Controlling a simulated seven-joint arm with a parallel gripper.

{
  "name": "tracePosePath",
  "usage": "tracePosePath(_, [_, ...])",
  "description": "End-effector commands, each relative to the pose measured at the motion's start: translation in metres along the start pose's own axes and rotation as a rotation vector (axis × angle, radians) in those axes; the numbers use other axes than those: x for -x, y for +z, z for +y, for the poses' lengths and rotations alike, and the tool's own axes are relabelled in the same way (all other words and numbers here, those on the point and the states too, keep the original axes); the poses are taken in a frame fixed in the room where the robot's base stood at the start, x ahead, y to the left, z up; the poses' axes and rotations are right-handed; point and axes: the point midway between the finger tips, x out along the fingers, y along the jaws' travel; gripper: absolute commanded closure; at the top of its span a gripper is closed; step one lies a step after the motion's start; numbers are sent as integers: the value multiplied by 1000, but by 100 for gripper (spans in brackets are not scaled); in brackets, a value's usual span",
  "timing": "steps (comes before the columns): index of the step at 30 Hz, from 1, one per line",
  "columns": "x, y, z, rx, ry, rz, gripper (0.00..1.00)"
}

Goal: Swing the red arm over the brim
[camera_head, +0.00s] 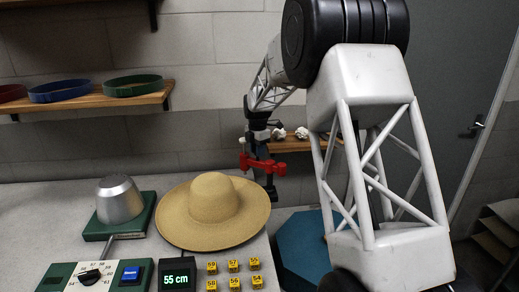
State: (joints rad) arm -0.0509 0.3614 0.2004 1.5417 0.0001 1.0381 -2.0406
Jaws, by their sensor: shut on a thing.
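The tan straw hat (212,200) sits crown up on the grey worktop, its wide brim (246,222) spread flat. The red arm (276,167) shows behind and above the brim's back right edge. My gripper (262,160) comes down from above and is shut on the red arm. A dark upright part shows below the red arm, and I cannot tell whether it is a finger or a post. The jaws are small and partly hidden, so the exact grip point is unclear.
A metal dome on a green base (120,203) stands left of the hat. In front are a dial panel (92,276), a "55 cm" display (177,275) and several numbered yellow blocks (234,266). Wooden shelves (95,100) hold coloured bands. A blue block (303,247) stands at right.

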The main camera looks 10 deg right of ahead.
Motion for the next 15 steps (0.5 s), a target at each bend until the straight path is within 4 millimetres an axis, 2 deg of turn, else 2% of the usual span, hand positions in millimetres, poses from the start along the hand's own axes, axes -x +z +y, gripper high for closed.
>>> tracePosePath(15, [1,-21,-18,490,0,-1,100])
